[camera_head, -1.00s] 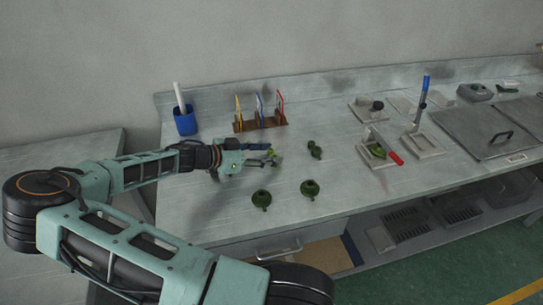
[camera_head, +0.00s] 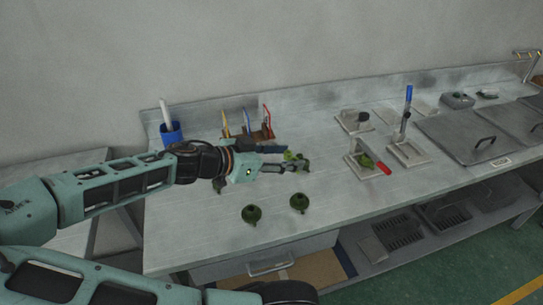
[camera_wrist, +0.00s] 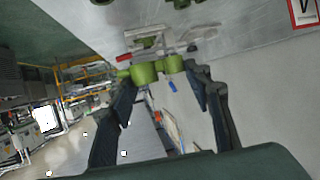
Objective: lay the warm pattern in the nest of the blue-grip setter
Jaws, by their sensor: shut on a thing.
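My gripper (camera_head: 287,166) is shut on a green pattern (camera_wrist: 145,73) and holds it above the table; in the wrist view the pattern lies across the fingertips. In the head view the held pattern is small and partly hidden by the fingers. The blue-grip setter (camera_head: 409,153) stands to the right, its blue grip (camera_head: 409,93) upright and its pale nest apparently empty. The red-grip setter (camera_head: 353,168) is nearer my gripper, its red grip (camera_head: 384,169) lowered, with a green pattern (camera_head: 367,161) at it.
Two green patterns (camera_head: 251,214) (camera_head: 299,203) sit near the front edge. Another appears close behind my fingers. A dark-topped setter (camera_head: 355,121) stands behind. A rack (camera_head: 261,132) of coloured tools and a blue cup (camera_head: 171,133) are at the back left. Metal lids (camera_head: 468,134) lie right.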

